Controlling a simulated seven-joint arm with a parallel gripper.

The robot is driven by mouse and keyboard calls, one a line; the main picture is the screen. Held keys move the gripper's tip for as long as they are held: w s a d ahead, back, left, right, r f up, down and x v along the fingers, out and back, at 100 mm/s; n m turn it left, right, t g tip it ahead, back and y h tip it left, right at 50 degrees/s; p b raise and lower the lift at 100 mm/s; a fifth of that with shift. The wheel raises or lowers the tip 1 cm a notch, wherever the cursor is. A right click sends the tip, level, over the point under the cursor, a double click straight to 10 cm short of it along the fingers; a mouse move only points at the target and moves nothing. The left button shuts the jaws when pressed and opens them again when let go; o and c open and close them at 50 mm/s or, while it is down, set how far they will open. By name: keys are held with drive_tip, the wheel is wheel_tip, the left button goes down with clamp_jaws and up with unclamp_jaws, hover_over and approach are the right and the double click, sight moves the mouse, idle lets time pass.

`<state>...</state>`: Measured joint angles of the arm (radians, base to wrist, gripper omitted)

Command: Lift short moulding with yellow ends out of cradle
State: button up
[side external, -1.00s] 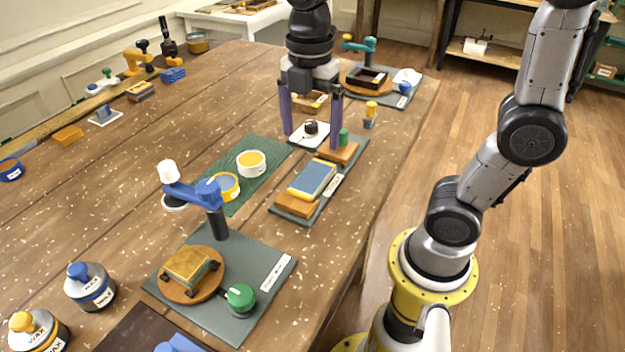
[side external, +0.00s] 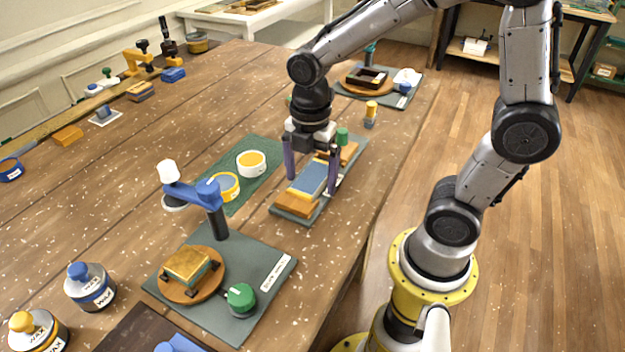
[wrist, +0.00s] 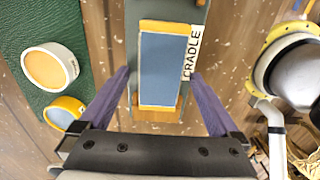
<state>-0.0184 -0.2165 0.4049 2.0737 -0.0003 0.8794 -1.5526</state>
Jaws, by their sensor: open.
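The short moulding (side external: 307,181) is a flat blue-grey bar with yellow ends. It lies in the cradle (side external: 296,206), a grey-green base with wooden blocks and a label reading CRADLE. The wrist view shows the moulding (wrist: 160,72) upright in the picture, with the cradle's base (wrist: 170,9) beyond it. My gripper (side external: 311,185) is open and empty above the cradle. In the wrist view its two purple fingers (wrist: 161,74) stand apart, one on each side of the moulding. Its far end is partly hidden behind my gripper in the side view.
A green mat (side external: 238,196) with a white-and-yellow tin (side external: 251,164) and a yellow-rimmed tin (side external: 226,187) lies left of the cradle. A blue-armed stand (side external: 212,205) and a round turntable (side external: 191,287) are nearer the camera. A small yellow-topped bottle (side external: 370,115) stands behind right.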

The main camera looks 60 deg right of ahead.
drive_tip(key=shift+c, duration=0.3)
drive_tip(key=c, duration=1.4)
